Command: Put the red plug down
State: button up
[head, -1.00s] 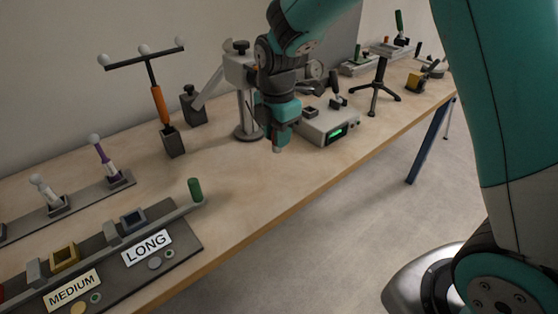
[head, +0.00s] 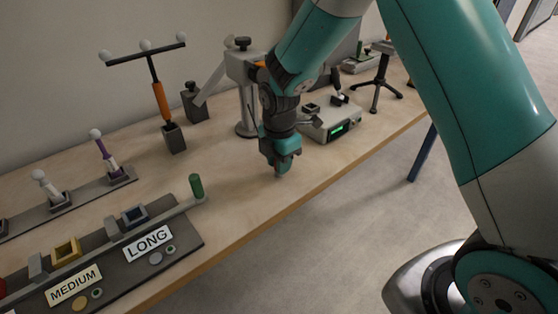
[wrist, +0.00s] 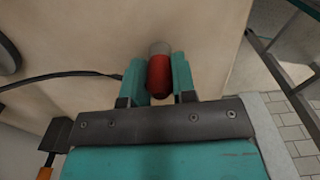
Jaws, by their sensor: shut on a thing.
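The red plug (wrist: 160,78) is between the two teal fingers of my gripper (wrist: 158,80) in the wrist view. It has a red body and a grey end (wrist: 160,48) that points away from the palm. My gripper is shut on it. In the head view my gripper (head: 281,168) points down over the wooden table near its front edge, and the fingers hide most of the plug. I cannot tell whether the plug's end touches the table.
A grey box with a green display (head: 335,122) stands behind and right of my gripper. A grey stand (head: 247,110) is behind it. A dark board with a LONG label (head: 147,243) and a green-handled bar (head: 196,186) lies to the left. Bare tabletop (head: 232,190) lies between.

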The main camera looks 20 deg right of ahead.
jog(key=o, duration=0.9)
jog(key=shift+r, duration=0.1)
notch_tip(320, 180, up, 12)
jog(key=s+a+r+m+y, duration=0.1)
jog(key=s+r+m, duration=0.1)
jog(key=s+m, duration=0.3)
jog(key=s+a+r+m+y, duration=0.1)
jog(key=s+a+r+m, duration=0.1)
jog(key=s, duration=1)
jog(key=s+a+r+m+y, duration=0.2)
jog(key=s+r+m, duration=0.2)
jog(key=s+m, duration=0.3)
jog(key=shift+s+a+m, duration=0.1)
jog(key=shift+s+m, duration=0.2)
jog(key=shift+s, duration=0.6)
